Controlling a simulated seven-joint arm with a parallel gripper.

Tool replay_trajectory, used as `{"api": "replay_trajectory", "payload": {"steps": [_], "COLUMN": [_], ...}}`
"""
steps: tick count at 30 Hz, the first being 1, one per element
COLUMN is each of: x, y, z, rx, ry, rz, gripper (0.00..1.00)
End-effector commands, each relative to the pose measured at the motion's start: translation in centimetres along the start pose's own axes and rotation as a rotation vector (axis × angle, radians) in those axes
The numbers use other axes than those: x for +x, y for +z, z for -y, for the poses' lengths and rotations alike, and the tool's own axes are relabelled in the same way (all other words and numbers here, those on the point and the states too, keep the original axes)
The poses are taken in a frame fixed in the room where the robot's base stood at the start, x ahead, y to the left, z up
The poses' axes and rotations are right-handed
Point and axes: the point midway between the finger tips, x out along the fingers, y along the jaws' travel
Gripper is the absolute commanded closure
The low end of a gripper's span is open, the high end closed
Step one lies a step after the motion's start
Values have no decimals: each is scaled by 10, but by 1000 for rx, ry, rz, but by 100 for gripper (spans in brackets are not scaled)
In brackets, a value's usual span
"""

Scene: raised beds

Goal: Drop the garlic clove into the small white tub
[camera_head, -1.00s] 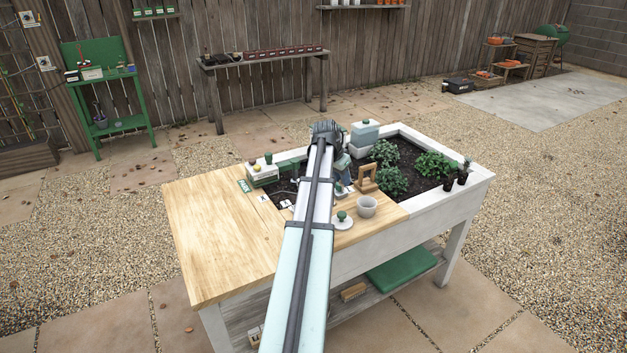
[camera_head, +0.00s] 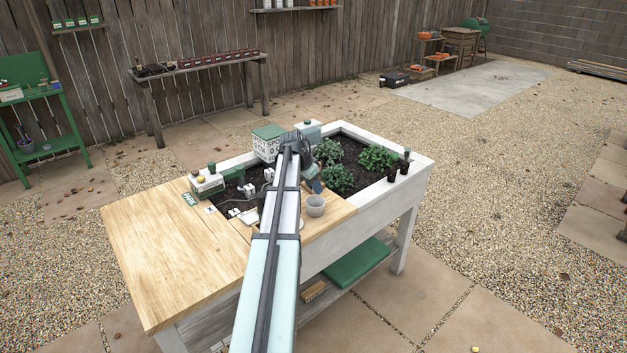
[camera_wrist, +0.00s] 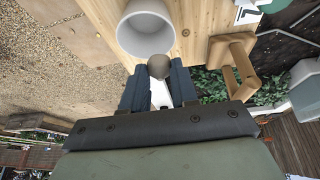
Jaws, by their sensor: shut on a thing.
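My gripper (camera_wrist: 159,88) is shut on a small brownish rounded thing, the garlic clove (camera_wrist: 159,66), which shows between the dark blue fingertips in the wrist view. The small white tub (camera_wrist: 147,34) stands upright on the wooden board, just beyond the fingertips in that view. Its inside looks empty. The clove appears beside the tub's near rim in the picture; its height over the rim cannot be told. In the head view the tub (camera_head: 315,208) stands just below my gripper (camera_head: 314,186), and the clove cannot be made out.
A wooden frame (camera_wrist: 234,62) stands right of the gripper in the wrist view. Leafy plants (camera_head: 338,179) grow in the bed behind, with a lidded box (camera_head: 268,143) at the back. The wooden top (camera_head: 165,245) at the left is clear.

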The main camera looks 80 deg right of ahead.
Motion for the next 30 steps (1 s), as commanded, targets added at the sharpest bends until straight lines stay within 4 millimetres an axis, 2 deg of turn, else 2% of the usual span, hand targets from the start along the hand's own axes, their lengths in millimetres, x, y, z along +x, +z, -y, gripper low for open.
{"api": "replay_trajectory", "payload": {"steps": [6,16,17,25,30], "x": [17,20,20,20,20], "y": [7,8,8,8,8], "z": [1,1,1,1,1], "rx": [-1,0,0,0,0], "ry": [0,-1,-1,-1,-1], "rz": [0,-1,-1,-1,-1], "gripper": [100,100,70,44,42]}}
